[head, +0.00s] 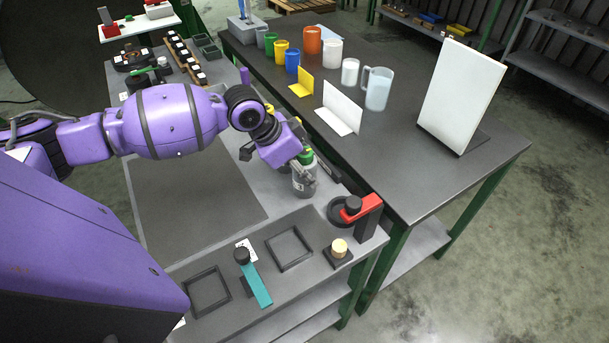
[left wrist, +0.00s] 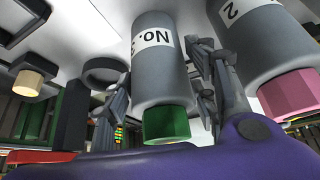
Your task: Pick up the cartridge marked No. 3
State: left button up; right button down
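A grey cartridge with a green cap (left wrist: 165,122) stands between the fingers of my left gripper (left wrist: 160,95) in the left wrist view. Its white label reads "No." with a digit turned partly out of sight. In the head view this cartridge (head: 304,185) stands on the grey bench, partly covered by my left gripper (head: 303,168). The fingers lie close along both its sides; whether they press on it cannot be told. A second grey cartridge with a pink cap (left wrist: 290,93), labelled with a 2, is right beside the gripper in the left wrist view. My right gripper is not in view.
A red and black device (head: 362,207) and a small block with a cream knob (head: 339,248) stand near the bench's right corner. A teal piece (head: 257,287) lies between square frames (head: 289,249) in front. The dark table (head: 400,185) adjoins on the right.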

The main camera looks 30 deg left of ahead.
pick_arm(q)
grip_shut()
jog(key=shift+w+r, duration=0.1)
